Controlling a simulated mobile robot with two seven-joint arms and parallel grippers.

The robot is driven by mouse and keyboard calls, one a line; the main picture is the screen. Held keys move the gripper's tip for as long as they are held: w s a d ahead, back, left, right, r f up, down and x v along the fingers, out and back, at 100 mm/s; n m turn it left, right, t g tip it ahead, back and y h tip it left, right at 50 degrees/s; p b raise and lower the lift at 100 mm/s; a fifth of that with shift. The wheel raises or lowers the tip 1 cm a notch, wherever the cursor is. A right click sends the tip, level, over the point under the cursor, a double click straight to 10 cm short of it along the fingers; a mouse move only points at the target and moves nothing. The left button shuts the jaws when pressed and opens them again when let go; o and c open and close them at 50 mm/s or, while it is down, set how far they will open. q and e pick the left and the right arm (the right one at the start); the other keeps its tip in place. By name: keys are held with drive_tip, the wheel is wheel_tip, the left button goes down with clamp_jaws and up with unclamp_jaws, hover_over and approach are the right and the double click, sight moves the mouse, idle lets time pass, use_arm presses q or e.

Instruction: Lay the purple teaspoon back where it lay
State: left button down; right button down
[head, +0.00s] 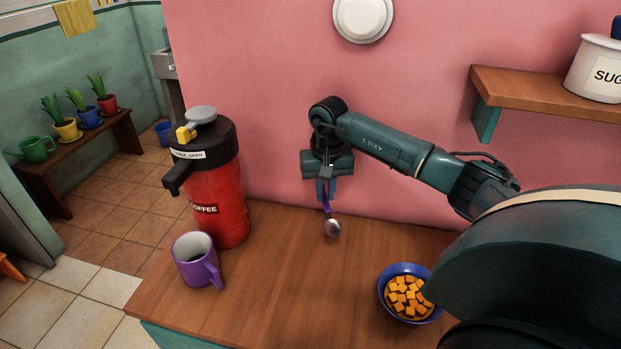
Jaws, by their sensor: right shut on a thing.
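The purple teaspoon (331,221) has a purple handle and a shiny metal bowl. It hangs bowl-down over the back part of the wooden counter (290,290), near the pink wall. My right gripper (327,190) points down and is shut on the upper end of the purple handle. I cannot tell whether the spoon's bowl touches the counter or is just above it. My left gripper is not in view.
A red coffee dispenser (216,190) and a purple mug (197,262) stand on the counter's left. A blue bowl of orange cubes (385,296) stands at the front right. A wooden shelf (545,95) with a sugar canister (598,70) is at upper right. The counter's middle is clear.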

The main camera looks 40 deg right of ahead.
drive_tip(key=shift+w+f, duration=0.1)
drive_tip(key=shift+w, duration=0.1)
drive_tip(key=shift+s+f+b, duration=0.3)
drive_tip(key=shift+b, duration=0.05)
drive_tip(key=shift+f, duration=0.35)
wheel_tip(320, 180, down, 4)
drive_tip(key=b, duration=0.2)
drive_tip(key=shift+r+b, duration=0.15)
drive_tip(key=shift+b, duration=0.15)
drive_tip(key=shift+f+b, duration=0.3)
drive_tip(key=shift+f, duration=0.4)
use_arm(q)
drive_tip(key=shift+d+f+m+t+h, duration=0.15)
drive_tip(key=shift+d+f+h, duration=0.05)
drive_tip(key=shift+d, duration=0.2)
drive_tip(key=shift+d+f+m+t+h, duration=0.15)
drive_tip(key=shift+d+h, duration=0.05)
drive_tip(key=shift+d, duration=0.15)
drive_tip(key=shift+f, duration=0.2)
use_arm(e)
drive_tip(key=shift+f, duration=0.1)
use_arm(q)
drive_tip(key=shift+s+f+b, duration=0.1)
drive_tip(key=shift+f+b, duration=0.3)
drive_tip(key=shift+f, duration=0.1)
use_arm(e)
drive_tip(key=shift+f, duration=0.35)
